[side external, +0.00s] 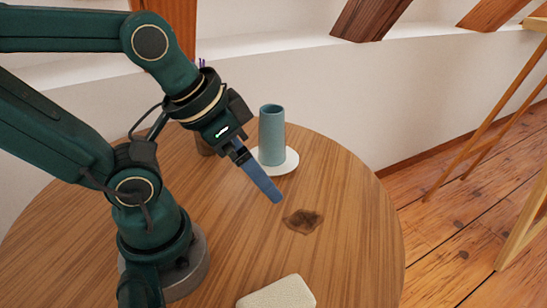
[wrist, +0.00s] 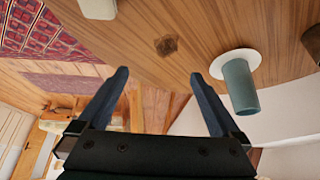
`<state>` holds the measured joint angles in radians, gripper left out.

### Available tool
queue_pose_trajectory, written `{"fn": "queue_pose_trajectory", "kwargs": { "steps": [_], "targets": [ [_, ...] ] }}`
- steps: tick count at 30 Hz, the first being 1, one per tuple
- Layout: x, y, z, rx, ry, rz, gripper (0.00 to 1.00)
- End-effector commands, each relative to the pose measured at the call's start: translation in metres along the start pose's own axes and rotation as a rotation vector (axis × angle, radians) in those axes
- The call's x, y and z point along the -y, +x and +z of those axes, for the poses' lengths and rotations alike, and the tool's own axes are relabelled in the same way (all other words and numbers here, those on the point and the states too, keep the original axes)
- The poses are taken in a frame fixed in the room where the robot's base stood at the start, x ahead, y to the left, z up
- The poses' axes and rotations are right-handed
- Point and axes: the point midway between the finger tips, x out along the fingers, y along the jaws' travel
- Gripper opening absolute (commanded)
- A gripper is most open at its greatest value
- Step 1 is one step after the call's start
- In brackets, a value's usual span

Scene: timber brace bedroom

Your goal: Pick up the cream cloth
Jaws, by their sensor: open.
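A cream, flat, rounded-edged pad (side external: 278,293), which looks like the folded cream cloth, lies on the round wooden table at the bottom edge of the side view, partly cut off. It also shows at the top edge of the wrist view (wrist: 98,9), cut off there too. My gripper (side external: 274,197) is above the table, behind the cloth and well apart from it. In the wrist view its two blue fingers (wrist: 159,74) are spread wide with nothing between them.
A blue-green cylindrical vase (side external: 271,135) stands on a white round plate (side external: 289,161) just behind my gripper. A brown pot (side external: 204,146) is partly hidden behind my wrist. A dark flat patch (side external: 303,221) marks the wooden table (side external: 350,220). Table around the cloth is clear.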

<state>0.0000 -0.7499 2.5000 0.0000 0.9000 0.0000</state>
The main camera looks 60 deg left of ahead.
Motion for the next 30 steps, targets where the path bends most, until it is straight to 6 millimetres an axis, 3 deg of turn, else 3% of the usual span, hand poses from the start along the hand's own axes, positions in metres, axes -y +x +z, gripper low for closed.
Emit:
{"fn": "queue_pose_trajectory", "kwargs": {
  "steps": [8, 14, 23, 30],
  "targets": [
    [0.0, 0.0, 0.0, -0.001, -0.015, 0.0, 1.0],
    [-0.003, 0.001, -0.014, -0.018, -0.163, 0.01, 1.0],
    [-0.046, 0.03, -0.018, 0.156, -0.247, 0.062, 1.0],
    [-0.096, 0.066, 0.015, 0.359, -0.171, 0.041, 1.0]
  ]
}}
